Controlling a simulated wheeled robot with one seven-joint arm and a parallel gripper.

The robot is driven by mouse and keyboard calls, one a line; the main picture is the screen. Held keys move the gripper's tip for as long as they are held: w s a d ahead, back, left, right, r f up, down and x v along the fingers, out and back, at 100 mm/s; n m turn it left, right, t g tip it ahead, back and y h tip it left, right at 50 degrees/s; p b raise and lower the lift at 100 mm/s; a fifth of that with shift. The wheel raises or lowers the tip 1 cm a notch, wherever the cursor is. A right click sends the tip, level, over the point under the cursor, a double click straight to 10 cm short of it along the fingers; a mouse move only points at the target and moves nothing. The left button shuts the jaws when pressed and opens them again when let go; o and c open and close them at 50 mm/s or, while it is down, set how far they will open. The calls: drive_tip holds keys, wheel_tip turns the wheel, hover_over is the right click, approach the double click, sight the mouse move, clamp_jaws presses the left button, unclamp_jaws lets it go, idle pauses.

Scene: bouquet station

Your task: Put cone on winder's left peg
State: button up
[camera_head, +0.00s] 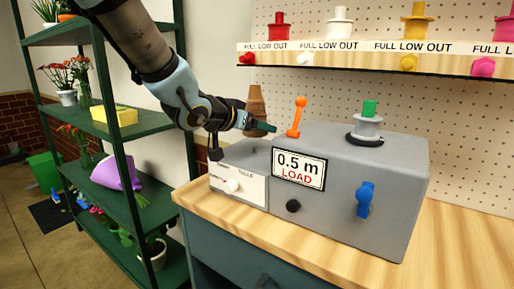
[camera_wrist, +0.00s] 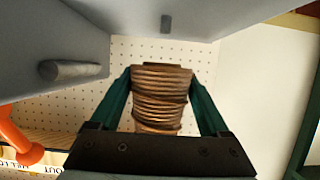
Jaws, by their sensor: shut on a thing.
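The brown, thread-wound cone (camera_head: 256,104) is held roughly upright above the low left part of the grey winder (camera_head: 385,195). My gripper (camera_wrist: 160,100) is shut on it, one green finger on each side of the windings (camera_wrist: 161,84) in the wrist view. A small grey peg stub (camera_head: 254,150) shows on the winder's low left part, below the cone and apart from it. In the wrist view, a grey peg (camera_wrist: 72,70) and a smaller one (camera_wrist: 166,23) stand out from grey surfaces. I cannot tell which of these is the left peg.
An orange lever (camera_head: 297,116) stands close to the right of my gripper. A grey spool with a green top (camera_head: 369,122) sits on the winder's right part. Green shelves (camera_head: 125,165) with plants stand at left. A ribbon shelf (camera_head: 380,60) runs along the pegboard.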

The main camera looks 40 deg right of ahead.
sight(256, 151)
drive_tip(key=shift+f, duration=2.15)
drive_tip(key=shift+f+b, duration=0.2)
drive_tip(key=shift+b, duration=0.1)
drive_tip(key=o, duration=1.3)
drive_tip(key=shift+r, duration=0.1)
drive_tip(key=shift+r+p, duration=0.2)
drive_tip(key=shift+p, duration=0.1)
drive_tip(key=v, duration=1.2)
drive_tip(key=shift+f, duration=0.15)
